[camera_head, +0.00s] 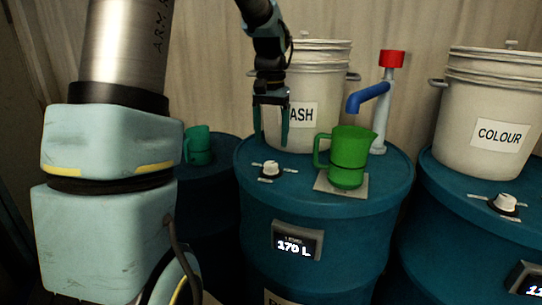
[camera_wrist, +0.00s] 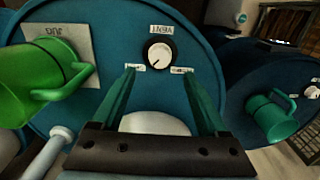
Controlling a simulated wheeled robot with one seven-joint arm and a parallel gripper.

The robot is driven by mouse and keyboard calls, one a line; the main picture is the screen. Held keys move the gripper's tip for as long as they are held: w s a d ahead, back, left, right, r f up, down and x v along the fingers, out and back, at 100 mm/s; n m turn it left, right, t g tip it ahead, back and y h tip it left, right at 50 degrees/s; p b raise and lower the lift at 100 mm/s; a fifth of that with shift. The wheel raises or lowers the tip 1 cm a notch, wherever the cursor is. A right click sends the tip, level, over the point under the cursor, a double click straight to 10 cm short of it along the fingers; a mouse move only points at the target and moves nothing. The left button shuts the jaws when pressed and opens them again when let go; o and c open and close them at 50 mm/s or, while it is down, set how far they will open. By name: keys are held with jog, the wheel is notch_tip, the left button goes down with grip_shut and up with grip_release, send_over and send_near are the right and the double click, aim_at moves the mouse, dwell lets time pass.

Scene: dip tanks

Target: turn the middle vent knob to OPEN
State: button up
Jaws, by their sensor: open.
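The middle vent knob (camera_head: 270,168) is a small white dial on the dark blue lid of the middle drum (camera_head: 314,235). In the wrist view the knob (camera_wrist: 159,55) sits below an upside-down VENT label, with a small label on either side. These side labels are too small to read, and I cannot tell which one the knob points to. My gripper (camera_head: 271,138) is open and empty, in front of the WASH bucket and above the knob in the head view. In the wrist view my open gripper (camera_wrist: 160,72) has its fingertips either side of the knob, apart from it.
A green jug (camera_head: 349,158) stands on a mat (camera_head: 323,184) right of the knob. The white WASH bucket (camera_head: 325,75) and a tap (camera_head: 378,105) stand behind. The COLOUR bucket (camera_head: 487,120) and another knob (camera_head: 504,203) are on the right drum. A teal jug (camera_head: 198,146) is left.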

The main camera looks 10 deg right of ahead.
notch_tip(320, 180, up, 3)
jog(key=shift+r, duration=0.15)
jog(key=s+a+f+n+t, duration=0.1)
jog(key=s+a+f+n, duration=0.3)
jog(key=s+a+f, duration=0.9)
jog(key=s+a, duration=0.1)
jog(key=a, duration=0.2)
jog(key=shift+a+n+t, duration=0.15)
jog(key=shift+n+t, duration=0.15)
jog(key=shift+n, duration=0.1)
jog(key=shift+c, duration=0.2)
